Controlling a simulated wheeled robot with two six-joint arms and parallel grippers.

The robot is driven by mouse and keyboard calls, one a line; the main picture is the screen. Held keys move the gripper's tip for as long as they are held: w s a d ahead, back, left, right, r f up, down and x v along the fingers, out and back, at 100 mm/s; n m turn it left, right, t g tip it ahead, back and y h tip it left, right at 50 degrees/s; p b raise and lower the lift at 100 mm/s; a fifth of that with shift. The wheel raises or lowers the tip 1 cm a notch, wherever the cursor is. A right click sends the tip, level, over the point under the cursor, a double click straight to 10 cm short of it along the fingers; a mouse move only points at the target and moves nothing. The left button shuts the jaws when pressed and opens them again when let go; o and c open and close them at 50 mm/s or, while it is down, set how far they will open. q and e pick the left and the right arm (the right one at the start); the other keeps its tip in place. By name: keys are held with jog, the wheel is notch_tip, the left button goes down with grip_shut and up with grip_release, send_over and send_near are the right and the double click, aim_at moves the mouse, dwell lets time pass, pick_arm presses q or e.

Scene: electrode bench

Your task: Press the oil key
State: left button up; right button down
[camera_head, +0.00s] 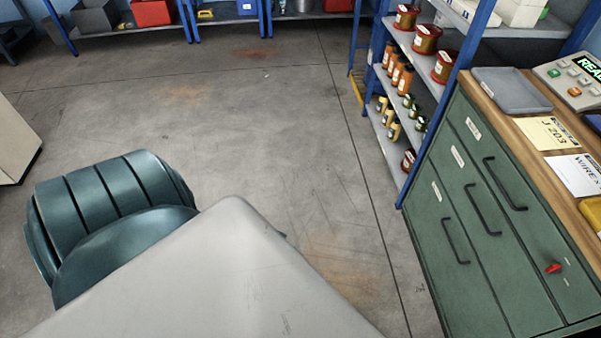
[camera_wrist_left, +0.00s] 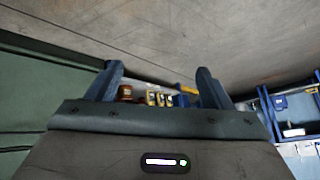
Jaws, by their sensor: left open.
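A grey control box (camera_head: 568,83) with a lit green display stands on the wooden top of the green cabinet, at the right edge of the head view. It has several small keys, one of them orange (camera_head: 575,92). The key labels are too small to read, so I cannot tell which is the oil key. My left gripper (camera_wrist_left: 158,82) shows only in the left wrist view. Its two fingers are apart with nothing between them. Shelves with jars lie beyond them. The control box is not visible in that view. My right gripper is in neither view.
The green drawer cabinet (camera_head: 466,225) has black handles and a red knob (camera_head: 553,267). A grey tray (camera_head: 512,88), labelled cards (camera_head: 547,133) and a yellow object (camera_head: 592,210) lie on its top. A blue-framed shelf with jars (camera_head: 427,38) stands beside it. The concrete floor (camera_head: 260,130) is open.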

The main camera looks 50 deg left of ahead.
pick_arm(q)
jog(key=s+d+f+g, duration=0.2)
jog(key=s+d+f, duration=0.2)
jog(key=s, duration=0.5)
jog(key=s+d+f+m+g+h, duration=0.1)
jog(key=s+d+f, duration=0.4)
jog(key=s, duration=0.5)
jog(key=s+d+f+g+h, duration=0.1)
jog(key=s+d+f+g, duration=0.1)
jog(key=s+d+f, duration=0.3)
jog(key=s+f, duration=0.2)
jog(key=s, duration=0.2)
jog(key=shift+s+f+g, duration=0.15)
jog(key=shift+f+g, duration=0.05)
jog(key=shift+g, duration=0.1)
